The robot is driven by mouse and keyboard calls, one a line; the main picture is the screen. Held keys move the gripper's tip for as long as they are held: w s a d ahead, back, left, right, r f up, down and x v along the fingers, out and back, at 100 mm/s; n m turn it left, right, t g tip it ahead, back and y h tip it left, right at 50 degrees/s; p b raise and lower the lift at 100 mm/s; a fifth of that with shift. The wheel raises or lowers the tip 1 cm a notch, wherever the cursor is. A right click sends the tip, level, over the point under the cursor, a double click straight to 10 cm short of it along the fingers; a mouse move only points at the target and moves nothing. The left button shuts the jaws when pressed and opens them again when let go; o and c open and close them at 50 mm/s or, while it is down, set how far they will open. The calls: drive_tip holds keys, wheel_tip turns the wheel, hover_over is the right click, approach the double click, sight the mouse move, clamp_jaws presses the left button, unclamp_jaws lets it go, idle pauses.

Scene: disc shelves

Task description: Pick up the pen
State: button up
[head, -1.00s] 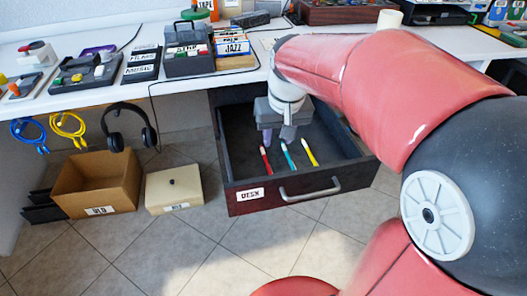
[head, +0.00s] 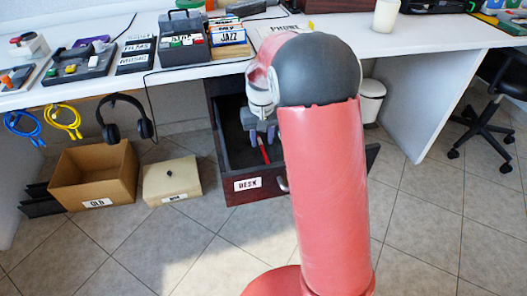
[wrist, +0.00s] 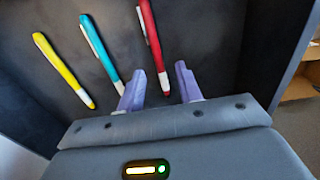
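Three pens lie in the open dark drawer (head: 228,150). In the wrist view they are a yellow pen (wrist: 62,68), a teal pen (wrist: 102,54) and a red pen (wrist: 152,45). In the head view the red pen (head: 264,152) shows just below my gripper; my arm hides the other two. My gripper (wrist: 161,88) is open, its two purple fingers apart. In the wrist view the red pen's tip appears between the fingertips, with no visible contact. The height gap to the pen is hard to judge.
The drawer's side wall (wrist: 277,50) is close to the right in the wrist view. The desk top (head: 200,75) overhangs the drawer's back. An open cardboard box (head: 95,178) and a lidded beige box (head: 172,184) stand on the floor at left.

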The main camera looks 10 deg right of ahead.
drive_tip(key=shift+f, duration=0.9)
drive_tip(key=shift+f, duration=0.15)
clamp_jaws()
